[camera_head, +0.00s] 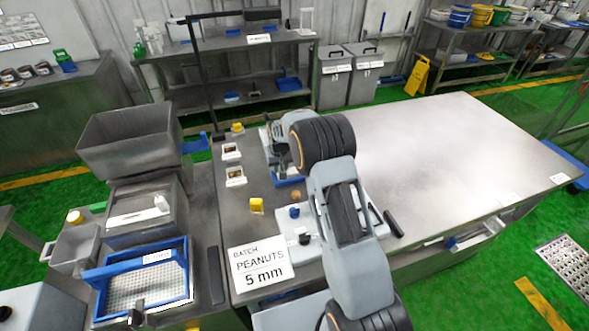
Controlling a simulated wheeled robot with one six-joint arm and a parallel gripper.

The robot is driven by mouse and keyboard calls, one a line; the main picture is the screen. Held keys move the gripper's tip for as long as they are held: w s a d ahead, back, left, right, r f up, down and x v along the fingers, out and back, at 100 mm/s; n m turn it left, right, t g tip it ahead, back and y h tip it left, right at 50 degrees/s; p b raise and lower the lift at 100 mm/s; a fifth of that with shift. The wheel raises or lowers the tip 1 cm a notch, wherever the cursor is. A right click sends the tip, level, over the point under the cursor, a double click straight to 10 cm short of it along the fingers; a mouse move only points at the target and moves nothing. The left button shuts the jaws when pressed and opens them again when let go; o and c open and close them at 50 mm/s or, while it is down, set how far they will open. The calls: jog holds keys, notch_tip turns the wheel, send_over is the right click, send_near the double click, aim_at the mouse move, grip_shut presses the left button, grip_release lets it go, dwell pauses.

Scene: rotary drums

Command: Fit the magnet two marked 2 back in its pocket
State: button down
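I cannot make out a magnet with a readable 2, nor its pocket. Small candidate pieces stand on the steel table: a yellow block (256,204), a blue knob (294,211) and a black knob (304,238). The two knobs are beside my arm. My arm rises from the bottom and bends over the table's left part. My gripper end (277,146) is small and partly hidden by my own wrist, above or beside a blue-edged fixture (289,181). Whether its fingers are open or hold anything cannot be seen.
Two white boxes with brown contents (236,177) stand at the table's left. A batch sign reading PEANUTS 5 mm (263,266) is in front. A blue-framed sieve (146,277) and grey bins (129,136) are left. The steel table's right side (450,140) is clear.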

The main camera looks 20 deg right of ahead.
jog(key=shift+w+r, duration=0.1)
jog(key=shift+r, duration=0.45)
notch_tip(320, 180, up, 2)
jog(key=shift+r+b, duration=0.1)
jog(key=shift+b, duration=0.25)
jog(key=s+a+r+b, duration=0.4)
jog(key=s+r, duration=0.5)
jog(key=s, duration=0.4)
jog(key=shift+s+a+r, duration=0.2)
jog(key=shift+s+r, duration=0.05)
jog(key=shift+r, duration=0.1)
